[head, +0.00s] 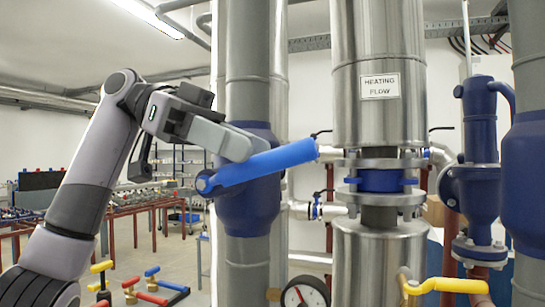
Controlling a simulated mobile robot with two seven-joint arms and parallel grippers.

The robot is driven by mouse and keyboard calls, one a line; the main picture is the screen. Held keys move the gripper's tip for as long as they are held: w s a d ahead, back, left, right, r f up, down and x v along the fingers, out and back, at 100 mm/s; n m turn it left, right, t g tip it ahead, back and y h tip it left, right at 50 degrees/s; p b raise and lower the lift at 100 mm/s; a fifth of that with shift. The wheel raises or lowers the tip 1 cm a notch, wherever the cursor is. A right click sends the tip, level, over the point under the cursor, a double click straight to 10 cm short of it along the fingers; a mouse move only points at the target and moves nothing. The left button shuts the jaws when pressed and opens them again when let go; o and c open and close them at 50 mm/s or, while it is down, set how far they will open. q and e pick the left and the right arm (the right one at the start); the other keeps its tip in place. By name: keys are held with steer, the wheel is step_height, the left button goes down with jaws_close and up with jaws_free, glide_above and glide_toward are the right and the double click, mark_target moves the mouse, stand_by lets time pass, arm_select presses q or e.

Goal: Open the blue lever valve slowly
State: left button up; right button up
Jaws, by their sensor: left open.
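The blue lever (262,165) is a thick blue bar. The gripper is open. The finger overlaps the lever in the picture; I cannot tell whether they touch. The second finger is not clearly visible. My right gripper is not in view.
A steel pipe labelled "HEATING FLOW" (379,86) stands right of the lever. A grey pipe (247,60) stands behind it. A yellow lever (445,286) and a pressure gauge (305,293) are low in front. Small red, yellow and blue valves stand at lower left.

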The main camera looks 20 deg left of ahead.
mark_target(269, 150)
arm_select(q)
steer(key=shift+x, duration=2.15)
jaws_close()
